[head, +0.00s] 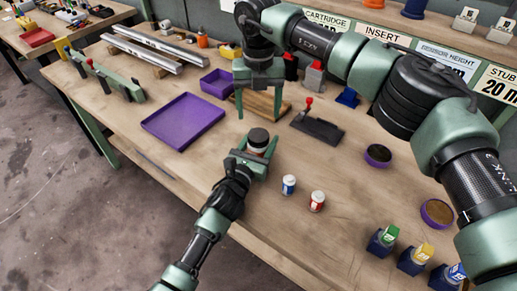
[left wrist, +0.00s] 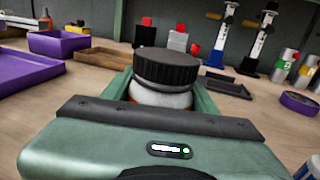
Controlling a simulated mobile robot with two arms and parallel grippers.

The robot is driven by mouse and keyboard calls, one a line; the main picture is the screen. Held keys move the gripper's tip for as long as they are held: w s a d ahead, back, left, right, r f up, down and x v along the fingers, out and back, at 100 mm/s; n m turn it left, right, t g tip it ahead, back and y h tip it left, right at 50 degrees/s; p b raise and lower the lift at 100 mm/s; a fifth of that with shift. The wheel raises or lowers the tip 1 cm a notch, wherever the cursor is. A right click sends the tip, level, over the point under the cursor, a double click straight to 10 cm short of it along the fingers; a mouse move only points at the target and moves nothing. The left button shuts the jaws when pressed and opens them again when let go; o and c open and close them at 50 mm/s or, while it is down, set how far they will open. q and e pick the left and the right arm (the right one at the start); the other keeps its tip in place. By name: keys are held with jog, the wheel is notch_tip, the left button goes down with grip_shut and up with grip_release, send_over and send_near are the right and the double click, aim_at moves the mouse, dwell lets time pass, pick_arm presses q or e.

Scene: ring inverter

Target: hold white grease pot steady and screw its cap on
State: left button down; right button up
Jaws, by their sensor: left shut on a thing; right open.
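The white grease pot (left wrist: 160,97) stands upright between the fingers of my left gripper (head: 254,158), which is shut on it. Its wide, ribbed black cap (head: 258,138) sits on top; it also shows in the left wrist view (left wrist: 166,67). I cannot tell how far the cap is screwed down. The pot's lower part is hidden by the gripper. My right gripper (head: 259,112) is open and empty, pointing down behind the pot, apart from the cap.
A purple tray (head: 183,121) and a smaller purple bin (head: 216,84) lie to the left. A dark fixture with a red knob (head: 317,128) is behind right. Two small jars, blue-marked (head: 289,184) and red-marked (head: 317,201), stand right of my left gripper.

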aim_at(258, 135)
jog(key=n, duration=1.1)
jog(key=shift+n, duration=0.4)
jog(key=n, duration=0.6)
jog(key=shift+n, duration=0.3)
jog(key=n, duration=0.5)
jog(key=shift+f, duration=4.05)
